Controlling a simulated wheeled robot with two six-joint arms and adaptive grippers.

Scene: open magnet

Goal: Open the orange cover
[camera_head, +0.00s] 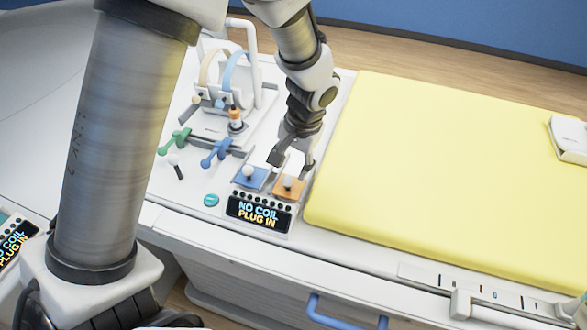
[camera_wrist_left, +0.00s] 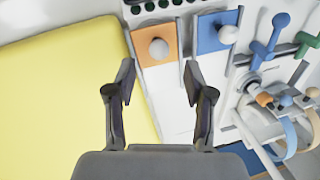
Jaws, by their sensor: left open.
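The orange cover (camera_head: 294,191) is a small flat panel with a white round knob (camera_head: 288,182), beside the blue cover. It lies flat on the white console and looks shut. In the left wrist view the orange cover (camera_wrist_left: 150,31) is straight ahead, with its knob (camera_wrist_left: 159,48) between the lines of the two fingers and beyond their tips. My left gripper (camera_head: 291,163) is open and empty, just behind the orange cover; its fingers also show in the left wrist view (camera_wrist_left: 158,76). I cannot tell the exact height of its tips above the console. My right gripper is out of view.
A blue cover (camera_head: 245,183) with a white knob sits left of the orange one. A "NO COIL PLUG IN" display (camera_head: 259,212) is in front. Green (camera_head: 174,141) and blue (camera_head: 215,153) handles stand to the left. A yellow mattress (camera_head: 440,170) borders the right side.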

